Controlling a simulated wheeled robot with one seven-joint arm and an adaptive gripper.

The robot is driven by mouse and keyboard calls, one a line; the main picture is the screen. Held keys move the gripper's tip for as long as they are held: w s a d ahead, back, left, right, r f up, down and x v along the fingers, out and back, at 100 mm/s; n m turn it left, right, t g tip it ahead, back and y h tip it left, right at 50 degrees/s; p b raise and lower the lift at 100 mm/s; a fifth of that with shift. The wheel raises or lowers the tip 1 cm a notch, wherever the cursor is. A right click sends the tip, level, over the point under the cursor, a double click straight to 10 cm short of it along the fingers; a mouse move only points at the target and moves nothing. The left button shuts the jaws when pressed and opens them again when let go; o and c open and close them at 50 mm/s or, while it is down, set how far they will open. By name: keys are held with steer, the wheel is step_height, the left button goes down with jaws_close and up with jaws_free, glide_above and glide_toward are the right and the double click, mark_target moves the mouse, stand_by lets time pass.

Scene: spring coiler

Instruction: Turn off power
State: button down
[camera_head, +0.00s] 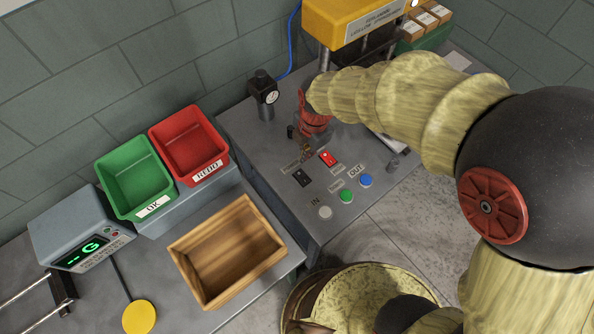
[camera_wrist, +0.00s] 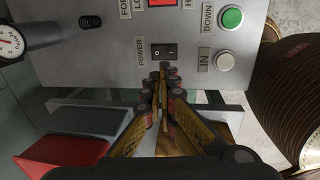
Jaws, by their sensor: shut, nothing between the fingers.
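The black POWER rocker switch (camera_wrist: 163,53) sits on the grey panel, beside its POWER label. It also shows in the head view (camera_head: 302,178). My gripper (camera_wrist: 167,76) is shut and empty. Its fingertips are just short of the switch in the wrist view, and I cannot tell whether they touch it. In the head view my gripper (camera_head: 306,150) hangs over the panel behind the switch. The switch position, on or off, is too small to tell.
A red switch (camera_head: 327,158), green button (camera_head: 346,196), blue button (camera_head: 366,181) and white button (camera_head: 325,212) are close by on the panel. A pressure gauge (camera_head: 270,97) stands behind. A green bin (camera_head: 135,178), red bin (camera_head: 188,145) and wooden tray (camera_head: 228,251) are left.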

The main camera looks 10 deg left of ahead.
mark_target(301, 175)
steer(key=f+b, duration=0.1)
steer(key=f, duration=0.3)
steer(key=a+f+b, duration=0.1)
steer(key=f, duration=0.4)
steer(key=w+f+b, duration=0.1)
steer(key=f, duration=0.3)
steer(key=shift+a+f+b, duration=0.15)
steer(key=shift+f+b, duration=0.15)
steer(key=shift+b, duration=0.05)
steer(key=shift+w+f, duration=0.1)
steer(key=shift+f, duration=0.1)
steer(key=shift+w+a+f, duration=0.1)
steer(key=shift+a+f, duration=0.05)
steer(key=shift+f, duration=0.2)
